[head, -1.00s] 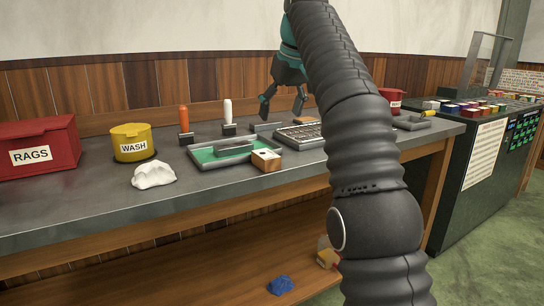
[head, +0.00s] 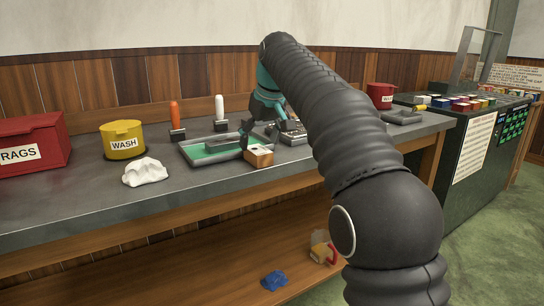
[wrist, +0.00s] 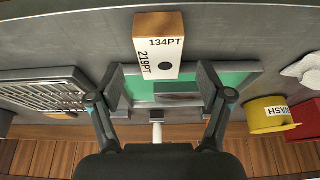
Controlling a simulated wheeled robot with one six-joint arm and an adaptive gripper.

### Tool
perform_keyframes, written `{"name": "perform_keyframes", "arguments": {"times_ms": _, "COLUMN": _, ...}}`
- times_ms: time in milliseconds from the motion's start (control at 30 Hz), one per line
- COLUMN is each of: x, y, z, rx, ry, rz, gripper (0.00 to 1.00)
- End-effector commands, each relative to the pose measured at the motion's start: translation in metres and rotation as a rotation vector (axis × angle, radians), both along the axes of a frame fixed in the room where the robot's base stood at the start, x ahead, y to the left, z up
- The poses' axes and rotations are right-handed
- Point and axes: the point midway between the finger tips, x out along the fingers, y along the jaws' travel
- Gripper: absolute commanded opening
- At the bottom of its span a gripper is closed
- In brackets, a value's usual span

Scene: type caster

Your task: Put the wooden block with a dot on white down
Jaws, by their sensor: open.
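The wooden block (head: 259,157) sits at the front right corner of the green-floored tray (head: 187,156) on the bench. Its white face, with a black dot and the marks 134PT and 219PT, points up. In the wrist view the block (wrist: 157,25) is at top centre, with a bare wood side showing, and overlaps the tray's near edge in the picture. My gripper (head: 262,132) is open and empty, just above and behind the block. In the wrist view my gripper's two fingers (wrist: 162,84) are spread over the tray, with the block lying beyond the fingertips.
A white crumpled rag (head: 145,172), a yellow WASH tub (head: 123,140) and a red RAGS bin (head: 30,145) stand to the left. Orange-handled (head: 176,120) and white-handled (head: 220,115) tools stand behind the tray. The front bench strip is clear.

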Motion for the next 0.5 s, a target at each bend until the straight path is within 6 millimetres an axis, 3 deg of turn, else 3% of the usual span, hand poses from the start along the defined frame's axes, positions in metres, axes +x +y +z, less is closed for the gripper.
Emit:
{"name": "perform_keyframes", "arguments": {"times_ms": 233, "x": 0.01, "y": 0.005, "z": -0.03, "rx": -0.001, "ry": 0.001, "rz": -0.002, "gripper": 0.78}}
{"name": "perform_keyframes", "arguments": {"times_ms": 500, "x": 0.012, "y": 0.006, "z": -0.034, "rx": 0.0, "ry": 0.0, "rz": -0.002, "gripper": 0.78}}
